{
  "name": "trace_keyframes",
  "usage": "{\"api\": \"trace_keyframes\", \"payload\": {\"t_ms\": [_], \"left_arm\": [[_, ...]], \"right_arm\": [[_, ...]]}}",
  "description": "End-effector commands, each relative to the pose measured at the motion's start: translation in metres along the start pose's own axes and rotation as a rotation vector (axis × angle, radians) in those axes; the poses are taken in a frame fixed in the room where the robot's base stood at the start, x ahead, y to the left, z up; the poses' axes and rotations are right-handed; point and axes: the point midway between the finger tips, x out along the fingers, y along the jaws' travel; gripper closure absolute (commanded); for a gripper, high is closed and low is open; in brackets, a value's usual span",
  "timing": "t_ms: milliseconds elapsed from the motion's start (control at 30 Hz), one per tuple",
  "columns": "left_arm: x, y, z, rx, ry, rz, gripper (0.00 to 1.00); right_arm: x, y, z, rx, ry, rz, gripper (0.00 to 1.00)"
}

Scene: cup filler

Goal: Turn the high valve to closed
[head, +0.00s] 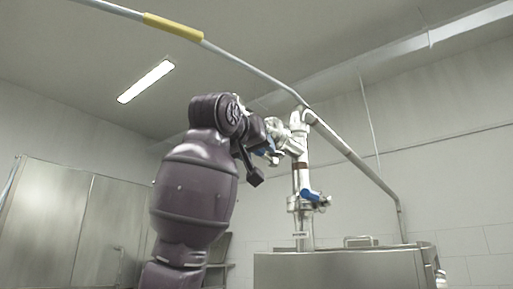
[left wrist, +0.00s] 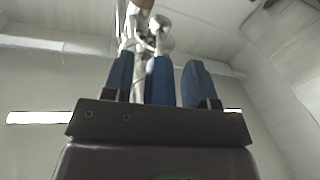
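The high valve (head: 294,134) is a pale metal body on the upright pipe, just below the bend at the top. My left gripper (head: 274,146) is at its left side and covers part of it. In the left wrist view the metal valve (left wrist: 150,40) lies just beyond the blue fingers. A blue piece (left wrist: 160,84), apparently the valve's handle, stands between the two fingers, nearer the right one. A gap shows at its left, so the fingers look open around it. Contact with the right finger cannot be told. My right gripper is not in view.
A lower valve with a blue handle (head: 313,196) sits on the same pipe, above a steel tank (head: 340,270). A sloping pipe (head: 355,158) runs down to the right. A pipe with a yellow band (head: 173,27) passes overhead. Steel cabinets (head: 65,220) stand at left.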

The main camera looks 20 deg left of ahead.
Motion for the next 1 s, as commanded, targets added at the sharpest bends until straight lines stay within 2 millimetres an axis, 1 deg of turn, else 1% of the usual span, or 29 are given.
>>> {"api": "trace_keyframes", "payload": {"t_ms": [33, 300, 333, 667, 867, 1000], "left_arm": [[0.0, 0.0, 0.0, 0.0, 0.0, 0.0, 0.55], [0.0, 0.0, 0.0, 0.0, 0.0, 0.0, 0.97], [0.0, 0.0, 0.0, 0.0, 0.0, 0.0, 1.0], [-0.001, 0.001, 0.0, 0.0, 0.004, -0.021, 1.0], [-0.002, 0.006, 0.001, 0.001, 0.023, -0.105, 1.0], [-0.002, 0.01, 0.002, 0.002, 0.043, -0.207, 1.0]], "right_arm": [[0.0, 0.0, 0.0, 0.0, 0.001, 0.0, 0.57], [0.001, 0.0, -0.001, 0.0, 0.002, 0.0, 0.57], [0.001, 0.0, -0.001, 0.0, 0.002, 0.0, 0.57], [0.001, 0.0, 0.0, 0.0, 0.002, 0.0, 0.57], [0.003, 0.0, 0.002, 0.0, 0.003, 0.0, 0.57], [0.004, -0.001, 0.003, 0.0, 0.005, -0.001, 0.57]]}}
